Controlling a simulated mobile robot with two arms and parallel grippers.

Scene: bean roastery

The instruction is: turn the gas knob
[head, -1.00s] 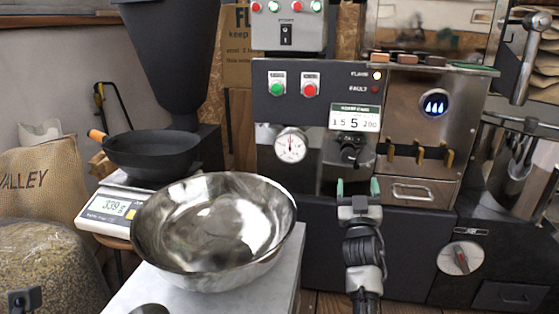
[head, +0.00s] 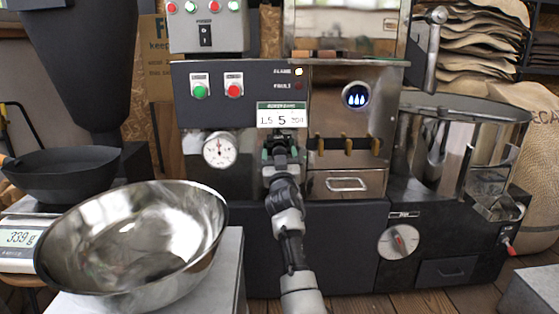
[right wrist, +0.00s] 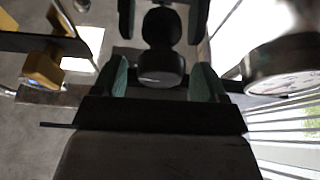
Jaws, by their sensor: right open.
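The gas knob (right wrist: 162,45) is round and black. It shows in the right wrist view between the two green-padded fingers of my right gripper (right wrist: 162,80), with gaps on both sides. In the head view my right gripper (head: 281,154) is raised in front of the roaster panel, just below the white number label (head: 283,115), and mostly hides the knob. The right gripper is open, with nothing clamped. My left gripper is not in view.
A round gauge (head: 219,150) sits left of the gripper, and brass levers (head: 348,146) and a drawer (head: 346,184) sit right. A large steel bowl (head: 135,240) stands at the left front. A dial (head: 398,242) is lower right.

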